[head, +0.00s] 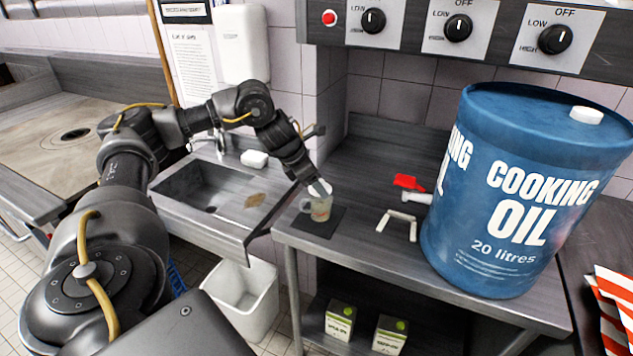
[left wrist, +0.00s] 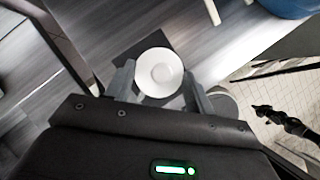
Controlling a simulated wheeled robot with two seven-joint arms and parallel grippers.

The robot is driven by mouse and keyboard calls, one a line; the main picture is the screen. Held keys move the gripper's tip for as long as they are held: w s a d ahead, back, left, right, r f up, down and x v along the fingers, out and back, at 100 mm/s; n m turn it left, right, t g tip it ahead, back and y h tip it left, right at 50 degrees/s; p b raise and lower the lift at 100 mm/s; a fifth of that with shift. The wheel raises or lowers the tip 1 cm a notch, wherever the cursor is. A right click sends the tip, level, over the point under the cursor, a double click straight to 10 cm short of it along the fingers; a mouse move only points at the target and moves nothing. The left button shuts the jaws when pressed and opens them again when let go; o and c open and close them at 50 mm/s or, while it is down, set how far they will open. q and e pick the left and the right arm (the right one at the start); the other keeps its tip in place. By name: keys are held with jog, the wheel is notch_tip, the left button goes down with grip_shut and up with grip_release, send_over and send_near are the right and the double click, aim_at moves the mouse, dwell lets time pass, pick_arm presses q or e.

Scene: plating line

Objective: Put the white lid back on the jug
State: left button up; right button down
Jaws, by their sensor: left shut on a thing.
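The jug (head: 320,209), pale and see-through with a handle on its left, stands upright on a dark mat (head: 317,229) on the steel counter. My left gripper (head: 319,187) is directly above the jug, shut on the white lid (head: 323,188). In the left wrist view the round lid (left wrist: 160,73) sits between the two fingertips (left wrist: 159,85), its raised centre facing the camera. The lid is at or just above the jug's rim; I cannot tell whether they touch. The lid hides the jug's mouth. My right gripper does not show.
A large blue cooking oil drum (head: 510,195) stands at the counter's right. A red item (head: 408,182) and a white bracket-shaped piece (head: 397,220) lie between drum and jug. A sink (head: 215,190) is left, with a white bin (head: 245,297) below. Control knobs hang above.

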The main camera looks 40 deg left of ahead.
pick_arm(q)
jog(key=shift+f+b, duration=0.6)
jog(key=shift+f, duration=0.55)
jog(key=shift+f, duration=0.1)
jog(key=o, duration=1)
jog(key=v, duration=1.1)
jog(key=shift+d, duration=0.1)
